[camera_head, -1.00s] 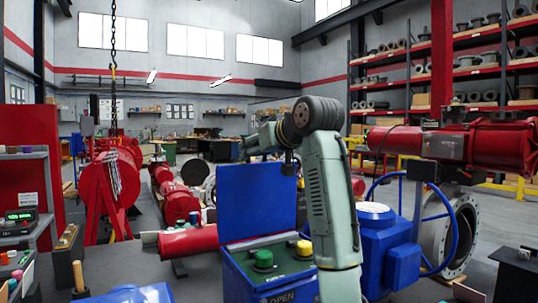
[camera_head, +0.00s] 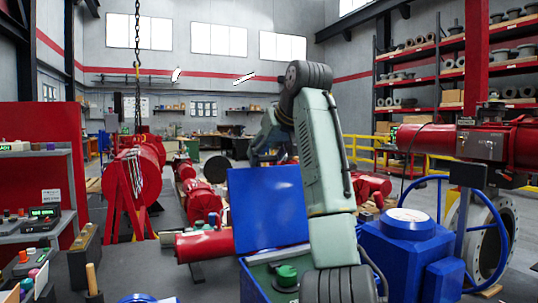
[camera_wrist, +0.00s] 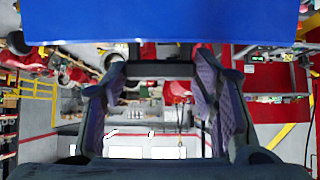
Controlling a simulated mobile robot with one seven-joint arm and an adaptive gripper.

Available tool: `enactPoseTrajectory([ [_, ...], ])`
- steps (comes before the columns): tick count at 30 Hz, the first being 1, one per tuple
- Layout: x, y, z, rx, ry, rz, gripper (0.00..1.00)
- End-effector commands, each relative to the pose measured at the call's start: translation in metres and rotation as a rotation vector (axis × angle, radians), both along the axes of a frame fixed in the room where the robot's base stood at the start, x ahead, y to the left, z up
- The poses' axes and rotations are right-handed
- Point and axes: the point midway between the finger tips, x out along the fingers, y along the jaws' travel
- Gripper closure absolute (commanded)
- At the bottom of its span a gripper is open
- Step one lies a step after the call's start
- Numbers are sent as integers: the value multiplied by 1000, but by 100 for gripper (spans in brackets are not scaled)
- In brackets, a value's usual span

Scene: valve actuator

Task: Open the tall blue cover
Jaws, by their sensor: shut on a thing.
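The tall blue cover (camera_head: 262,208) stands upright at the back of a blue box with a green top panel (camera_head: 262,275) in the head view. In the wrist view the cover (camera_wrist: 160,20) is a broad blue band across the top. My gripper (camera_wrist: 160,72) has a finger on each side there, with a dark bar between them. It is shut on the cover, though the point of contact is hard to see.
A blue actuator with a handwheel (camera_head: 408,235) stands close on the right. A red cylinder (camera_head: 203,245) lies just left of the cover. A shelf with devices (camera_head: 40,185) is at the left. Red pipe assemblies (camera_head: 200,200) stand behind.

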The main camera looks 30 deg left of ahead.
Motion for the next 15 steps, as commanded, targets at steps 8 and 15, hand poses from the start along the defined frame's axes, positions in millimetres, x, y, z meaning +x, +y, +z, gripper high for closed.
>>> enactPoseTrajectory([
  [8, 0, -1, 11, 17, -22, -6, 40],
  [15, 0, 0, 7, 12, -15, -3, 27],
])
